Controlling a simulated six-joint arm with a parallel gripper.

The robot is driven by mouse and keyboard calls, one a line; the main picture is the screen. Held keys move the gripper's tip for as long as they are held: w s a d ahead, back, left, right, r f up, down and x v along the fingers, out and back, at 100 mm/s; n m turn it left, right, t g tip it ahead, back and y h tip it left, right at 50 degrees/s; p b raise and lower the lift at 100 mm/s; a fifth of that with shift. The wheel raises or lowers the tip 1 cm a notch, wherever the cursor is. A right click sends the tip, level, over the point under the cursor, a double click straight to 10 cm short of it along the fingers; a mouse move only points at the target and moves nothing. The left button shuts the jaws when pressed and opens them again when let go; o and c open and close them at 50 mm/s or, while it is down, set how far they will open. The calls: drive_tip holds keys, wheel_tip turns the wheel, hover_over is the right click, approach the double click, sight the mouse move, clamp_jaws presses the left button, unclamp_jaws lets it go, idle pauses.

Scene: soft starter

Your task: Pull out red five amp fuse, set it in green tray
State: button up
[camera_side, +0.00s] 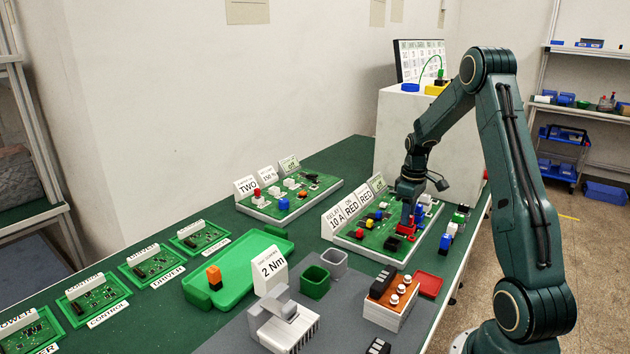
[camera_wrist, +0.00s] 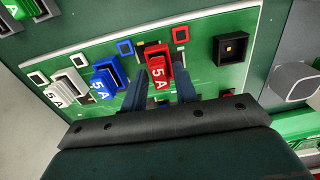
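The red five amp fuse (camera_wrist: 160,66) stands in the green board in the wrist view, its 5 A label facing up. My gripper (camera_wrist: 160,75) has one finger on each side of it. The fingers are apart, and whether they touch the fuse is hard to tell. In the side view my gripper (camera_side: 407,222) is low over the board (camera_side: 372,243), and red shows beneath it. A large green tray (camera_side: 252,262) lies left of the board, with an orange and black block (camera_side: 214,277) at its near end.
A blue 5 A fuse (camera_wrist: 106,78) and a white 5 A fuse (camera_wrist: 68,88) stand left of the red one. A black square part (camera_wrist: 231,48) is to its right. A green cup (camera_side: 315,283), a grey cup (camera_side: 335,262) and a red tray (camera_side: 428,284) stand nearer the camera.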

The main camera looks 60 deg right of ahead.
clamp_jaws()
drive_tip(key=shift+r, duration=1.75)
idle(0.4)
